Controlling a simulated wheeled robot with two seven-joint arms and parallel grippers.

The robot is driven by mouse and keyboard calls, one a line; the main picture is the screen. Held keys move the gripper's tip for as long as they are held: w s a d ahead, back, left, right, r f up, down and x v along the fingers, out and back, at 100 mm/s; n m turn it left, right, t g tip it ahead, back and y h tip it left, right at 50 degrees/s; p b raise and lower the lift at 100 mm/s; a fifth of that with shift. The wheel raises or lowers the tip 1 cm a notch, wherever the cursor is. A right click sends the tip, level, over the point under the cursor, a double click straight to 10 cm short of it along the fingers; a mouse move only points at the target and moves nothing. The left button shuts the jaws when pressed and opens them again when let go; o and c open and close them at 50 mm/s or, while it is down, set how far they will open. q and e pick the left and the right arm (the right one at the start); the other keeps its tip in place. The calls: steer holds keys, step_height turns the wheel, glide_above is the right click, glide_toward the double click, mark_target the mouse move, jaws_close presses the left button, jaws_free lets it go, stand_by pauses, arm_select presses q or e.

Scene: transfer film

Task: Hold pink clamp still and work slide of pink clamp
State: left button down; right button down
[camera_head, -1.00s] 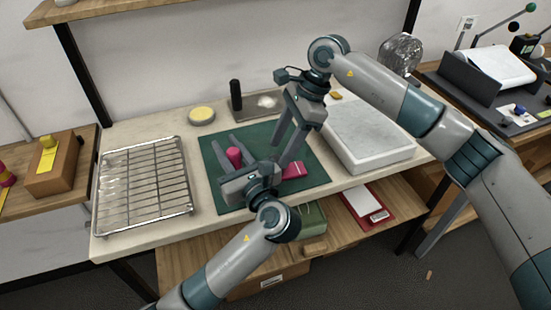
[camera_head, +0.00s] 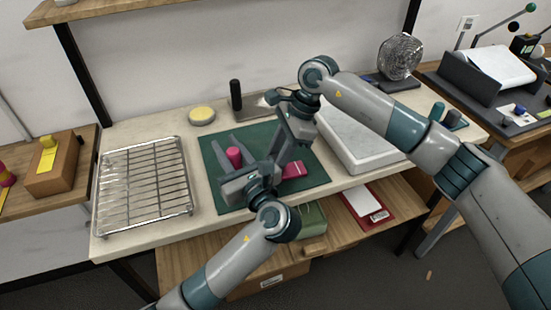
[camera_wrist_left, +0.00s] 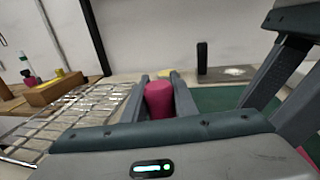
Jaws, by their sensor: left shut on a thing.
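A pink rounded cylinder (camera_head: 234,157) stands between the fingers of my left gripper (camera_head: 232,148), over the green mat. In the left wrist view the pink cylinder (camera_wrist_left: 159,98) sits between the two dark fingers, which are shut on it. A flatter pink piece (camera_head: 294,170) lies on the mat to the right, partly behind my left gripper. I cannot tell which pink part is the clamp's slide. My right gripper (camera_head: 282,146) points down over the mat, right of the cylinder. Its fingers (camera_wrist_left: 262,110) are apart in the left wrist view, with nothing seen between them.
The green mat (camera_head: 313,178) lies on a pale bench. A wire rack (camera_head: 145,185) is at left, a yellow-topped round tin (camera_head: 202,114) behind, and a pale slab (camera_head: 365,150) at right. A foil roll (camera_head: 400,56) stands farther back. My two arms are close together over the mat.

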steer(key=d, duration=0.1)
steer(key=w+d, duration=0.1)
steer(key=d, duration=0.1)
steer(key=w+d, duration=0.1)
steer(key=d, duration=0.1)
steer(key=c, duration=1.3)
jaws_free()
steer(key=shift+s, duration=0.1)
steer(key=shift+r, duration=0.1)
steer(key=v, duration=1.2)
arm_select(q)
steer(key=c, duration=1.4)
jaws_free()
steer(key=shift+o, duration=0.2)
